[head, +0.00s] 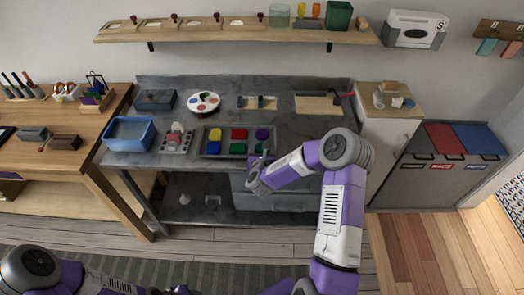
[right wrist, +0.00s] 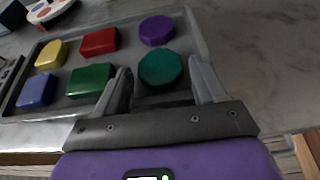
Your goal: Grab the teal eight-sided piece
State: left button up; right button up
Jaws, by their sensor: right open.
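The teal eight-sided piece (right wrist: 161,68) lies in the near right corner of a grey tray (right wrist: 190,32) on the counter. In the right wrist view it shows between the two fingertips of my right gripper (right wrist: 160,75), which is open with nothing held. I cannot tell whether the fingers touch it. In the head view my right gripper (head: 259,168) is at the tray's near right corner and hides part of that area. My left gripper is out of view; only parts of my left arm show at the bottom left.
The tray also holds a purple piece (right wrist: 157,30), a red piece (right wrist: 99,41), a green piece (right wrist: 90,80), a yellow piece (right wrist: 51,54) and a blue piece (right wrist: 37,90). A blue bin (head: 130,134) stands left on the counter. The counter right of the tray is clear.

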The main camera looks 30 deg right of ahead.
jog(key=shift+w+d+f, duration=0.15)
jog(key=shift+f, duration=0.2)
jog(key=shift+c, duration=0.2)
